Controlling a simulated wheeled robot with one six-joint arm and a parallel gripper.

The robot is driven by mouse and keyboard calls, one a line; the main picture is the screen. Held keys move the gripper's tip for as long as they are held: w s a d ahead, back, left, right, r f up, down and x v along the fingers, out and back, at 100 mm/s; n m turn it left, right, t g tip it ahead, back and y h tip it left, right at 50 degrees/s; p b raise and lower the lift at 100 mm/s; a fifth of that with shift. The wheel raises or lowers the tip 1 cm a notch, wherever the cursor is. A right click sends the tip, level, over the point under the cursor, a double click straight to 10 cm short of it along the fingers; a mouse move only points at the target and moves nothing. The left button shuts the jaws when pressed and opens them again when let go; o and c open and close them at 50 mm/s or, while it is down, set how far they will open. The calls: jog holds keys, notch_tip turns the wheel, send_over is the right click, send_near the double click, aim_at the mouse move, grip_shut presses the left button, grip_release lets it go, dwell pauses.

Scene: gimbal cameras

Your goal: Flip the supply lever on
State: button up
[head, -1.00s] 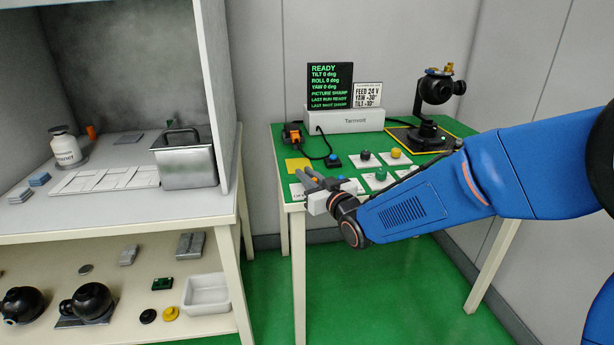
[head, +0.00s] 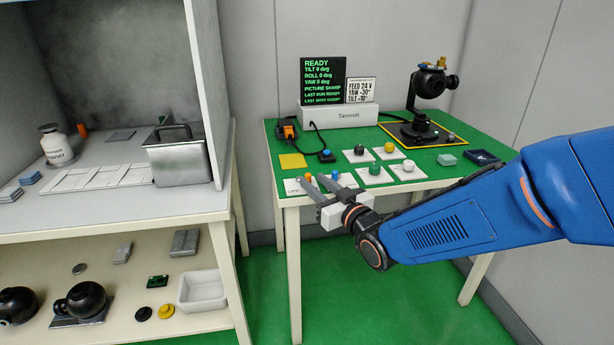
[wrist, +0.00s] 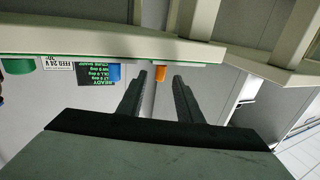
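My gripper (head: 311,180) is open and empty, at the front left edge of the green-topped table (head: 262,158). A small orange piece (head: 308,177) stands on a white labelled plate (head: 291,187) at that edge. It looks like the supply lever, but the label is too small to read. In the wrist view, which is upside down, the orange piece (wrist: 158,76) shows between the two fingertips (wrist: 160,80), apparently beyond them. A blue piece (head: 335,175) stands just right of it. Whether the fingers touch anything cannot be told.
Behind are a yellow card (head: 292,160), an orange-and-black device (head: 287,130), several coloured knobs on white plates, and a white console (head: 345,117) with a READY screen (head: 322,80). A black gimbal (head: 420,125) stands at the back right. A shelf bench (head: 110,218) is on the left.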

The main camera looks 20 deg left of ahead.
jog(key=v, duration=0.9)
jog(key=shift+d, duration=0.1)
